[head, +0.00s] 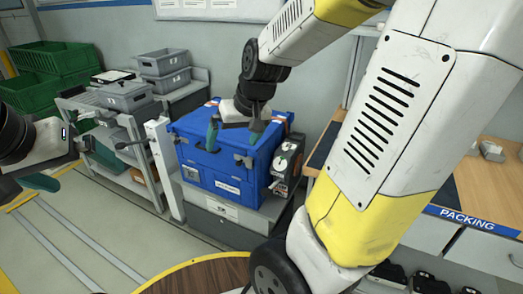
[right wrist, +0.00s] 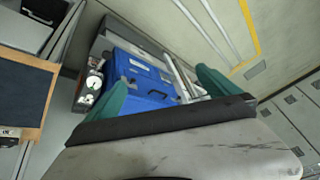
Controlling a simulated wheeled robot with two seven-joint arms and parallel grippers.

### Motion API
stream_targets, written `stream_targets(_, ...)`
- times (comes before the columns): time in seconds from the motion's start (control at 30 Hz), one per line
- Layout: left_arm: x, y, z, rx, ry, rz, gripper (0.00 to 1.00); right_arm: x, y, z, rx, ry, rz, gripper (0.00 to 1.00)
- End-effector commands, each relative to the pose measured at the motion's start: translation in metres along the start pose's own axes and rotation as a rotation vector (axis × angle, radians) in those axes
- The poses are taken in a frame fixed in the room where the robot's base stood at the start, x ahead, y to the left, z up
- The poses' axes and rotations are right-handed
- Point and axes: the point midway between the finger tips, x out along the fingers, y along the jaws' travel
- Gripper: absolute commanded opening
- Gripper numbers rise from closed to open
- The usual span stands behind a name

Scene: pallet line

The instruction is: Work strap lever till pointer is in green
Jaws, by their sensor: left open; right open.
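A blue crate (head: 222,172) with a lid stands on a grey base, with orange-and-white strap showing at its top corners. The strap tensioner (head: 285,168), a dark unit with a white dial, is on the crate's right side. In the right wrist view its round dial (right wrist: 94,82) shows left of the crate (right wrist: 140,82). The pointer and green zone are too small to read, and I cannot make out the lever clearly. My right gripper (head: 232,135) is open, its teal fingers apart in front of the crate's upper part, left of the tensioner. My left gripper (head: 64,163) is open and empty at the left edge.
A shelf rack with grey bins (head: 125,97) and green crates (head: 55,75) stand at the back left. A white post (head: 164,168) is just left of the crate. The packing bench (head: 470,190) is at the right. The floor at front left is clear.

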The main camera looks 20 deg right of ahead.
Motion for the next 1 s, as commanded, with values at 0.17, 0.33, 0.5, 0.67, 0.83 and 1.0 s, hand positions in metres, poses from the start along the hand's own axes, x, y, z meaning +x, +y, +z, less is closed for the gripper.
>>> stream_targets(0.17, 0.000, 0.000, 0.000, 0.000, 0.000, 0.000, 1.00, 0.075, 0.035, -0.014, -0.031, -0.063, 0.092, 1.00)
stream_targets(0.33, 0.000, 0.000, 0.000, 0.000, 0.000, 0.000, 1.00, 0.137, 0.076, -0.018, -0.100, -0.108, 0.220, 1.00)
stream_targets(0.5, 0.000, 0.000, 0.000, 0.000, 0.000, 0.000, 1.00, 0.187, 0.124, -0.020, -0.218, -0.142, 0.376, 1.00)
stream_targets(0.67, 0.000, 0.000, 0.000, 0.000, 0.000, 0.000, 1.00, 0.219, 0.168, -0.026, -0.379, -0.165, 0.538, 1.00)
stream_targets(0.83, 0.000, 0.000, 0.000, 0.000, 0.000, 0.000, 1.00, 0.238, 0.205, -0.044, -0.587, -0.177, 0.699, 1.00)
stream_targets(1.0, 0.000, 0.000, 0.000, 0.000, 0.000, 0.000, 1.00, 0.245, 0.222, -0.064, -0.749, -0.177, 0.803, 1.00)
